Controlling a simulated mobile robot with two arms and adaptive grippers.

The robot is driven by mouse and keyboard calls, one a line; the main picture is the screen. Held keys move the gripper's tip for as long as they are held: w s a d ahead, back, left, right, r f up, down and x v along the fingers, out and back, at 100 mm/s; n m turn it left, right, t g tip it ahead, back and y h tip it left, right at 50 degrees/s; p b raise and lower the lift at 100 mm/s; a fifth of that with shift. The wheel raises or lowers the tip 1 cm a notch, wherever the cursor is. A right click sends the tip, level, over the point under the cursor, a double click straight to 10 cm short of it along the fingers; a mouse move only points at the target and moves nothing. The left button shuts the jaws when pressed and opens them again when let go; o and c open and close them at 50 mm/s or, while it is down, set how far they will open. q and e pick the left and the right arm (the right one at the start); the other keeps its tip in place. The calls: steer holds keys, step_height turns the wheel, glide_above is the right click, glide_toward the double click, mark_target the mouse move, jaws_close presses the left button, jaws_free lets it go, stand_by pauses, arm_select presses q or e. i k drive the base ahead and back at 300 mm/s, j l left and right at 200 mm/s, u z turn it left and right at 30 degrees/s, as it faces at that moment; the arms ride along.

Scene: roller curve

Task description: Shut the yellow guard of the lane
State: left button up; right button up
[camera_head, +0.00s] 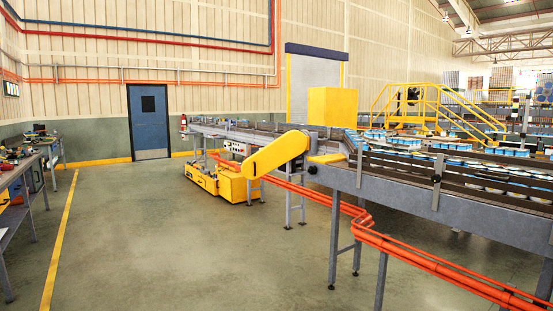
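A long yellow cover with rounded ends (275,153), which looks like the guard, sits on the near side of the conveyor lane (400,185). It slants, with its right end higher than its left. A flat yellow piece (326,158) lies on the lane just right of it. A yellow box-shaped housing (332,106) stands behind the lane. I cannot tell from here whether the guard is open or shut, or how it is hinged. Neither of my grippers shows in the head view.
Blue and white cans (400,142) ride the lane at right. Orange pipes (420,258) run low along its near side, beside grey legs. A yellow machine (236,186) stands under its far end. Workbenches (20,170) line the left. The floor between is clear.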

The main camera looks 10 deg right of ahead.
mark_target(293, 143)
steer(key=i+z, duration=0.3)
steer(key=i, duration=2.7)
steer(key=l+z, duration=0.05)
steer(key=l, duration=0.05)
